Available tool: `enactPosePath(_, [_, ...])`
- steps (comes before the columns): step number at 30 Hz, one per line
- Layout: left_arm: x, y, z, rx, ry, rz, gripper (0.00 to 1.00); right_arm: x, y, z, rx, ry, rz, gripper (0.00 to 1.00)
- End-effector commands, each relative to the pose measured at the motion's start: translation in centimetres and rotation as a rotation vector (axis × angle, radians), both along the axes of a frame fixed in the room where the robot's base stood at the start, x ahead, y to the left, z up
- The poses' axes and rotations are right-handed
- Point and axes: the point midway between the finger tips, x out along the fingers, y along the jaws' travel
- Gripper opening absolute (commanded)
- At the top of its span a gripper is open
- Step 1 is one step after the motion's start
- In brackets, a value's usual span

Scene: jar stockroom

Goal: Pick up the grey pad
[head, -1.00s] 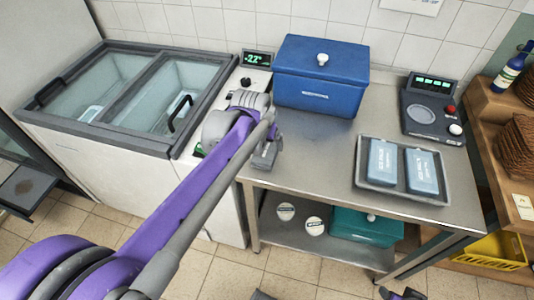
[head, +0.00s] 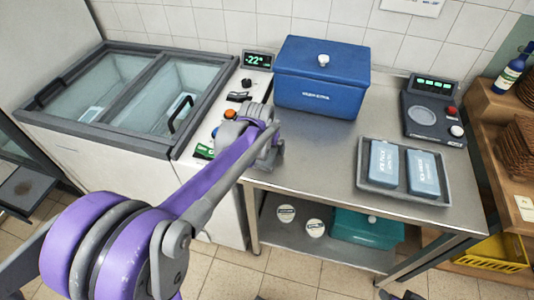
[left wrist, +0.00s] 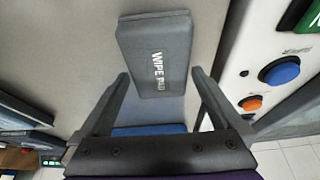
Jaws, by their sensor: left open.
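The grey pad (left wrist: 158,55), a dark grey block lettered "WIPE PAD", lies flat on the steel table in the left wrist view. My left gripper (left wrist: 160,78) is open, its two fingers reaching towards the pad's near end, one on each side. I cannot tell whether the fingers touch it. In the head view my left gripper (head: 268,158) is over the table's left end, and my arm hides the pad there. Small dark parts at the bottom edge of the head view may be my right gripper, cut off by the frame.
On the steel table (head: 310,165) stand a blue lidded box (head: 320,85), a tray (head: 445,200) with two ice packs and a scale (head: 432,112). A chest freezer (head: 105,140) with a button panel adjoins the left. A teal box (head: 365,232) sits on the lower shelf.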

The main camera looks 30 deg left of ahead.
Motion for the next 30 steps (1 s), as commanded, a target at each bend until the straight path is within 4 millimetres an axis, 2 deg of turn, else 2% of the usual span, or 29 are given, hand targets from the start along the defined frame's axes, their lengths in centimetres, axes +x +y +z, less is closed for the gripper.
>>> enactPosePath(18, [0.0,0.0,-0.47,0.0,0.0,0.0,1.0,-0.04,0.0,-0.29,0.0,0.001,0.0,0.47])
enactPosePath(20, [0.0,0.0,-0.47,0.0,0.0,0.0,0.91,-0.04,0.0,-0.29,0.0,0.001,0.0,0.47])
enactPosePath(30, [-0.01,0.0,-0.46,0.0,0.0,0.0,0.3,-0.04,0.0,-0.29,0.0,0.001,0.0,0.47])
